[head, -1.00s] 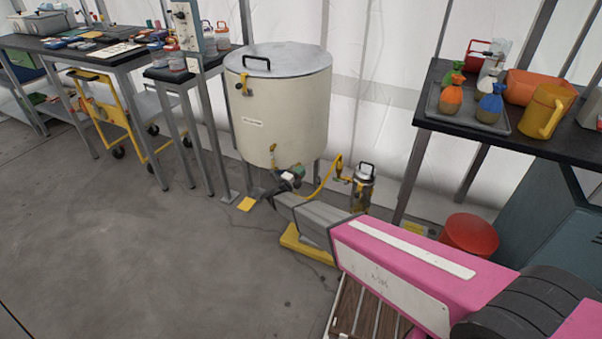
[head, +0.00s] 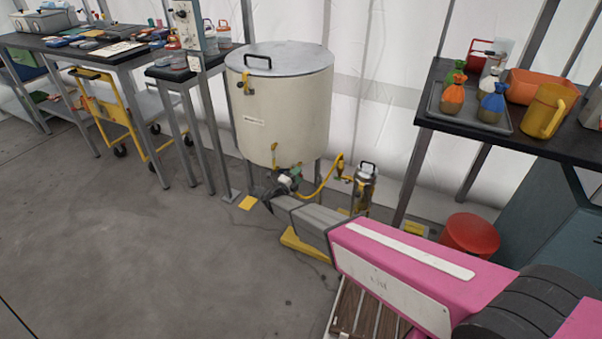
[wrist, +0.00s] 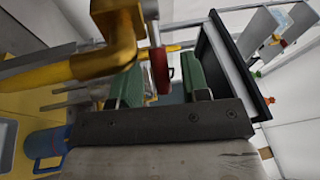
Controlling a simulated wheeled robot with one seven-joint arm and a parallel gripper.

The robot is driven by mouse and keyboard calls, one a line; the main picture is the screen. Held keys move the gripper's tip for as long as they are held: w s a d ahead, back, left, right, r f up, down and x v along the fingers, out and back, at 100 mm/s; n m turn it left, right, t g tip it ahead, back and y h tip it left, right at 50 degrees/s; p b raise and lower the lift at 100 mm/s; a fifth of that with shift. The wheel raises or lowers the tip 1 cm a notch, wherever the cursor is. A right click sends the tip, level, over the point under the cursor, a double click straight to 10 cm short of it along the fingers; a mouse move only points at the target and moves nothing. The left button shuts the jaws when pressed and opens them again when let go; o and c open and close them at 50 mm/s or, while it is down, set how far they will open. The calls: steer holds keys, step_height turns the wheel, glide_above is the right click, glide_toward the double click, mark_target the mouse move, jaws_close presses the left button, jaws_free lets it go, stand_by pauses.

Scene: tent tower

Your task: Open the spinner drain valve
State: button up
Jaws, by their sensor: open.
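The spinner, a large cream drum (head: 283,120) with a grey lid, stands on legs near the tent wall. A yellow pipe piece (head: 274,155) shows at its lower front. The red part appears in or just beyond the gap; contact cannot be told. In the head view my gripper is low under the drum, partly hidden.
A yellow hose (head: 325,185) runs right from the drum to a small metal canister (head: 365,185). A red tub (head: 469,235) stands under the right table (head: 560,145). A yellow cart (head: 105,115) stands at left. The floor in front is open.

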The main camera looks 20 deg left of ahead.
steer(key=v, duration=0.8)
steer(key=shift+s, duration=0.1)
